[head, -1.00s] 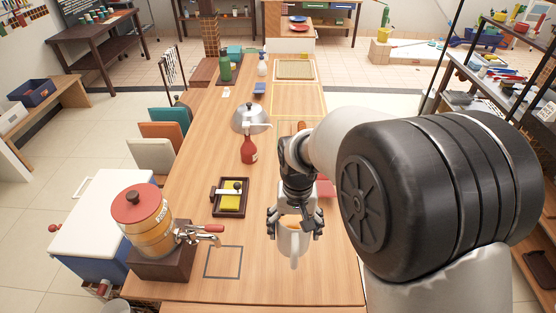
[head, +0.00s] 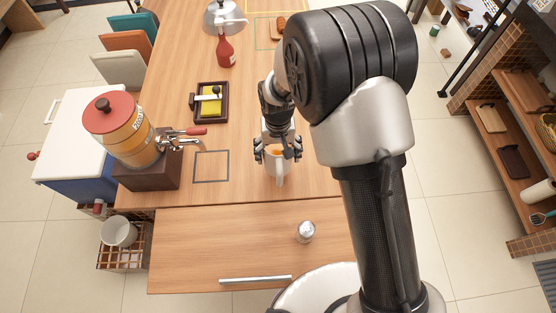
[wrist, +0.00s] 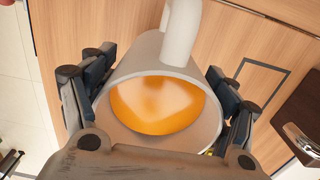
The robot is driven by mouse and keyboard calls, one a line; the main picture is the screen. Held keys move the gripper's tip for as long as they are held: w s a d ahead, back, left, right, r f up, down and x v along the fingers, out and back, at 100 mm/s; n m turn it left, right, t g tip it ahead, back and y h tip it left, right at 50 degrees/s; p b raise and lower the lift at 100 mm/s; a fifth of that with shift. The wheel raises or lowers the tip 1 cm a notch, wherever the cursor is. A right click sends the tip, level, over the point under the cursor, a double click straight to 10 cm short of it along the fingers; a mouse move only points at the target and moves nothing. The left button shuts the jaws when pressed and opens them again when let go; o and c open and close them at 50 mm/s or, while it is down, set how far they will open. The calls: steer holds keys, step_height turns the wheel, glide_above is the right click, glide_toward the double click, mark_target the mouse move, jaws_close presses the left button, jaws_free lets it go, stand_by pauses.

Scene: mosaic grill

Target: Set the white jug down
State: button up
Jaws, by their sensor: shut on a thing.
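The white jug (head: 280,172) hangs in my gripper (head: 277,153), which is shut around its sides. It holds orange liquid, and its handle points toward the front. In the wrist view the jug (wrist: 150,138) fills the middle between the dark fingers, with its mouth and the orange liquid facing the camera. The jug is over the wooden table (head: 235,200), right of a dark square outline (head: 211,166). The outline also shows in part in the wrist view (wrist: 262,70). I cannot tell whether the jug's base touches the table; its underside is hidden.
A drinks dispenser (head: 132,132) with a tap stands left of the outline. A dark tray (head: 210,103) with a yellow block lies behind the outline. A red bottle (head: 225,50) stands farther back. A metal shaker (head: 306,231) stands on the lower wooden surface in front. The square outline is empty.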

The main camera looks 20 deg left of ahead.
steer(key=shift+f+b, duration=0.5)
steer(key=shift+f, duration=1.6)
steer(key=shift+f, duration=0.15)
steer(key=o, duration=1.8)
steer(key=shift+c, duration=0.2)
step_height(320, 180, up, 12)
steer(key=p, duration=0.2)
steer(key=shift+p, duration=0.35)
steer(key=shift+w+r, duration=0.1)
steer(key=shift+r, duration=0.1)
